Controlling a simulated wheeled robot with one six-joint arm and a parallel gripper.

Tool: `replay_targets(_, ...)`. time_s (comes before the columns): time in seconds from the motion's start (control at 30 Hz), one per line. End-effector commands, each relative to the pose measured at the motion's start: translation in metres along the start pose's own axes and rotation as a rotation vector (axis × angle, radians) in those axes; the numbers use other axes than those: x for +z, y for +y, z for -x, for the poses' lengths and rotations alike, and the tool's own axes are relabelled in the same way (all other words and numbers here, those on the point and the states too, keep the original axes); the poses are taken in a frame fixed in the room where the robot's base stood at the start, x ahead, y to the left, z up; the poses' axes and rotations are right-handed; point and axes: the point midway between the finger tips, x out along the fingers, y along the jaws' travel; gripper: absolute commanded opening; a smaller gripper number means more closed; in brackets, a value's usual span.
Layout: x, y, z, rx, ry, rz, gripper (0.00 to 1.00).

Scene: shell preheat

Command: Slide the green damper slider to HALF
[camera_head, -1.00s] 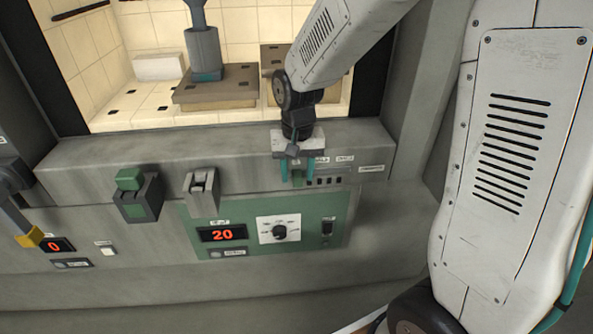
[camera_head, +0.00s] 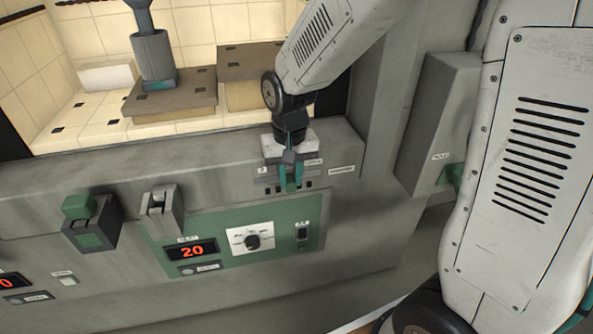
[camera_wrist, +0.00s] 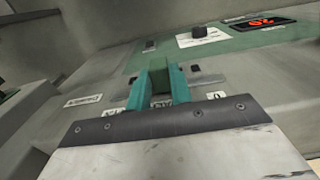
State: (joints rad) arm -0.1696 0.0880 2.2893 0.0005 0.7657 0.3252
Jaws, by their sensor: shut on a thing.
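The green damper slider (camera_head: 291,186) sits on the grey ledge above the green control panel, and it shows as a green block in the wrist view (camera_wrist: 158,76). My gripper (camera_head: 290,178) comes down from above, its two teal fingers closed on the slider's sides; the fingers also show in the wrist view (camera_wrist: 160,90). The slider stands near the middle of its track, with dark slot marks on both sides. A small label (camera_head: 262,170) lies left of my gripper and another (camera_head: 313,162) right. The label behind my fingers is partly hidden and unreadable.
The green panel (camera_head: 215,247) has a red display (camera_head: 191,250) reading 20, a white-faced dial (camera_head: 251,240) and a small black switch (camera_head: 303,234). A grey housing (camera_head: 437,120) rises right.

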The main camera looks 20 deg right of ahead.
Motion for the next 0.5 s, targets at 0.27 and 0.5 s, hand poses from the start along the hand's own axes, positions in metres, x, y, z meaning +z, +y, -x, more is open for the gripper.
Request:
replay_targets(0.27, -0.0006, -0.0004, 0.0006, 0.0, 0.004, 0.003, 0.0)
replay_targets(0.5, -0.0004, -0.0002, 0.0004, 0.0, 0.003, 0.003, 0.44)
